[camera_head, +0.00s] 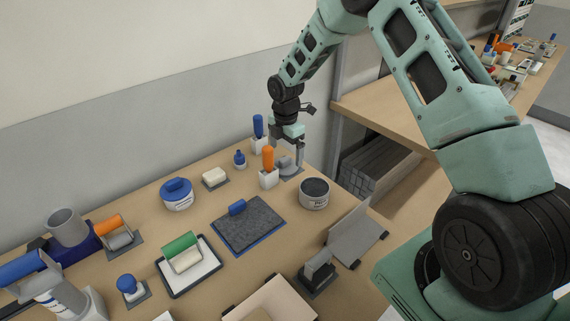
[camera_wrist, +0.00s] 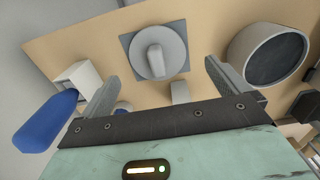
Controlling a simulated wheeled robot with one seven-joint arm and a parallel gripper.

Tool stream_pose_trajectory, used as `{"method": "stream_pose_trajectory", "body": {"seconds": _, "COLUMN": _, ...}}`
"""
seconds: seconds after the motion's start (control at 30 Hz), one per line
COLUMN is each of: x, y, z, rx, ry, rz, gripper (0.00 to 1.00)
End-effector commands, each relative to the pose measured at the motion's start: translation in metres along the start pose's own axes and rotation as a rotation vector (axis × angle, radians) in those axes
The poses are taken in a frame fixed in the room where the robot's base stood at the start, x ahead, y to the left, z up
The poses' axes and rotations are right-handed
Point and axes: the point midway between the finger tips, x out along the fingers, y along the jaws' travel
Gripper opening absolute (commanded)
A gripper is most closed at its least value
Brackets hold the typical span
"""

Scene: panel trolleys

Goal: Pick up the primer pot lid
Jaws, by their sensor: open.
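The primer pot lid (camera_wrist: 158,52) looks like a round grey disc with a raised grip bar, lying on a dark grey square mat (camera_wrist: 130,40). In the head view the lid (camera_head: 286,162) is at the table's far right, partly hidden by my gripper (camera_head: 292,142). My gripper (camera_wrist: 160,74) is open and empty, pointing down above the lid. In the wrist view the lid shows beyond and between the fingertips, apart from them. The open primer pot (camera_head: 314,193), with dark contents, stands nearer the front; it also shows in the wrist view (camera_wrist: 268,52).
A blue-handled tool (camera_head: 258,126) and an orange-handled tool (camera_head: 268,158) stand in white holders close to my gripper. A blue-lidded pot (camera_head: 177,195), a white block (camera_head: 215,178) and a grey pad (camera_head: 248,228) lie leftward. The table's right edge is close to the lid.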

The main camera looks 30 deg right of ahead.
Motion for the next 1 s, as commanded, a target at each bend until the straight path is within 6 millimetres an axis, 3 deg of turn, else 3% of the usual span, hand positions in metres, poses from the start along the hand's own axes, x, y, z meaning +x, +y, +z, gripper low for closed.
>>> {"method": "stream_pose_trajectory", "body": {"seconds": 0.3, "x": 0.039, "y": 0.004, "z": 0.000, "rx": 0.000, "ry": 0.001, "rz": -0.004, "gripper": 1.00}}
{"method": "stream_pose_trajectory", "body": {"seconds": 0.6, "x": 0.047, "y": 0.004, "z": 0.001, "rx": 0.000, "ry": -0.001, "rz": -0.001, "gripper": 1.00}}
{"method": "stream_pose_trajectory", "body": {"seconds": 0.63, "x": 0.047, "y": 0.004, "z": 0.001, "rx": 0.000, "ry": 0.000, "rz": -0.001, "gripper": 0.97}}
{"method": "stream_pose_trajectory", "body": {"seconds": 0.77, "x": 0.046, "y": 0.004, "z": 0.001, "rx": 0.000, "ry": 0.000, "rz": -0.001, "gripper": 0.61}}
{"method": "stream_pose_trajectory", "body": {"seconds": 1.0, "x": 0.046, "y": 0.004, "z": 0.001, "rx": 0.000, "ry": 0.000, "rz": -0.001, "gripper": 0.59}}
